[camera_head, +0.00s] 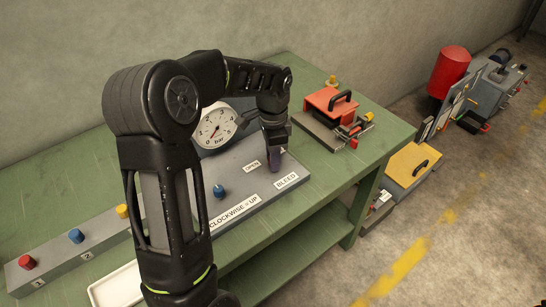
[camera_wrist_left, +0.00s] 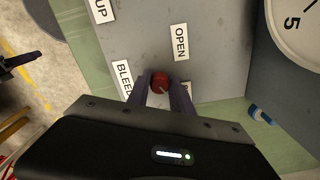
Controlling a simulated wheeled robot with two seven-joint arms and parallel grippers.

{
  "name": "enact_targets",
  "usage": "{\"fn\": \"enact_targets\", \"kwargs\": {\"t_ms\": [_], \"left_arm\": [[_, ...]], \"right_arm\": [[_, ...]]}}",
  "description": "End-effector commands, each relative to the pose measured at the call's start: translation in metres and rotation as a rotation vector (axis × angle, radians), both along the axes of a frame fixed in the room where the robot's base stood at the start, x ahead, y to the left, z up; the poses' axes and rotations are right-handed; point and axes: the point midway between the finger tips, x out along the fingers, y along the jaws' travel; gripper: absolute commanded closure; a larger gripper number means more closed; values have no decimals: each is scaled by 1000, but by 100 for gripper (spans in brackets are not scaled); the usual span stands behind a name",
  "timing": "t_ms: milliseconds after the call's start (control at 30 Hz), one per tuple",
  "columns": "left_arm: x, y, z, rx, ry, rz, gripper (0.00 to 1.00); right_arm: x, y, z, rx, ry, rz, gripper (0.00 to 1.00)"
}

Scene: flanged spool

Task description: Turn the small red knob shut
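The small red knob (camera_wrist_left: 160,82) sits on the grey panel (camera_wrist_left: 215,60) between the OPEN label (camera_wrist_left: 180,42) and the BLEED label (camera_wrist_left: 123,79). My left gripper (camera_head: 275,164) is lowered over the panel by the same labels in the head view, and it hides the knob there. In the left wrist view, the two purple fingers (camera_wrist_left: 161,88) stand one on each side of the knob, very close to it. Whether they touch or grip it cannot be told.
A white dial gauge (camera_head: 217,126) stands behind the panel. A blue knob (camera_head: 219,191) is on the panel to the left. A red box with a black handle (camera_head: 330,101) stands on the green bench (camera_head: 375,125) at right. A grey button strip (camera_head: 55,262) lies at left.

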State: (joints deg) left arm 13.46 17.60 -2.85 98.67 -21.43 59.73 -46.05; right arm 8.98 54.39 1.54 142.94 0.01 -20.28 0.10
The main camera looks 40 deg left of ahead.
Motion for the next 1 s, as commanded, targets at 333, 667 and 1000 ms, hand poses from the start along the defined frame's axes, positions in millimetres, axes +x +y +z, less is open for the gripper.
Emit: {"fn": "enact_targets", "kwargs": {"t_ms": [333,667,1000], "left_arm": [[0,0,0,-1,1,1,56],[1,0,16,0,-3,1,56],[1,0,68,0,-3,0,56]], "right_arm": [[0,0,0,0,0,0,64],[0,0,-2,0,0,0,64],[1,0,-6,2,-3,0,64]]}}
